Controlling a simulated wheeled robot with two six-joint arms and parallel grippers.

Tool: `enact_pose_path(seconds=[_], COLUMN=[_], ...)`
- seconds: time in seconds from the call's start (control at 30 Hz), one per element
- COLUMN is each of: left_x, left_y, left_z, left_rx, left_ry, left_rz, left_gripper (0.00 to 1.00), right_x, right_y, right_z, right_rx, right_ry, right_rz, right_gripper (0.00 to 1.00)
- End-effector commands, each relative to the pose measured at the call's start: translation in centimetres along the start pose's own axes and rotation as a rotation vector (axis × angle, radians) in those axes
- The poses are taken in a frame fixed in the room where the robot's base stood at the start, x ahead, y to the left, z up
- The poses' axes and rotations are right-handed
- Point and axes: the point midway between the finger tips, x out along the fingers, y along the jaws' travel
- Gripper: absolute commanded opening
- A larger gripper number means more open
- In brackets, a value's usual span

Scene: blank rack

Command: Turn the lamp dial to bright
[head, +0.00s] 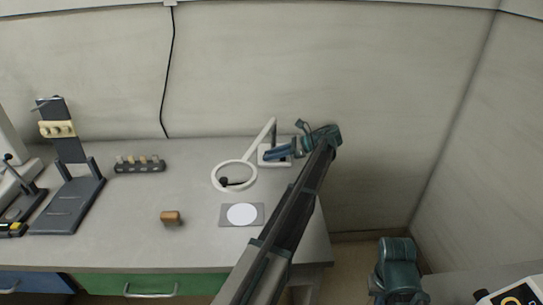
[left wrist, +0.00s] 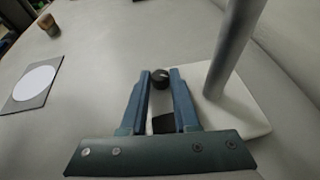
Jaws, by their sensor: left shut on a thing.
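The lamp is a white ring (head: 216,183) on a bent white arm, rising from a pale square base (head: 287,162) at the back right of the bench. In the left wrist view its grey post and white base (left wrist: 245,120) stand just right of my fingers. The dial (left wrist: 160,78) is a small black knob with a light mark, beside the base's edge. My left gripper (head: 269,154) is at the lamp base, and its blue fingers (left wrist: 161,75) are shut on the dial, one on each side. In the head view the gripper hides the dial. My right gripper is not in view.
A grey card with a white disc (head: 242,214) lies in front of the lamp. A wall (head: 370,100) is close behind the lamp.

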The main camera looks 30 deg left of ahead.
Motion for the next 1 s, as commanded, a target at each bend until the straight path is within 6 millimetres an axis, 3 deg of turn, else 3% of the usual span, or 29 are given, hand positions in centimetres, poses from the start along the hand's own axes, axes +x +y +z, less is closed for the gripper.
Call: enact_pose_path(seconds=[0.77, 0.8, 0.93, 1.0], left_x=[0.0, 0.0, 0.01, 0.01], left_y=[-0.17, -0.17, -0.17, -0.17], left_z=[-0.06, -0.06, -0.05, -0.04], left_rx=[-0.032, -0.032, -0.032, -0.033], left_ry=[0.005, 0.004, 0.004, 0.003], left_rz=[0.081, 0.081, 0.081, 0.081], left_gripper=[0.0, 0.35, 0.58, 0.59], right_x=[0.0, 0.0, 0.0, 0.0], right_y=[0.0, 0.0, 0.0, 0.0], right_z=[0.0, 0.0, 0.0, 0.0], right_rx=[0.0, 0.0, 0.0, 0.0], right_ry=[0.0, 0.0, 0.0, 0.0], right_rz=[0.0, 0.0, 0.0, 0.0], right_gripper=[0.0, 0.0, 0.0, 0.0])
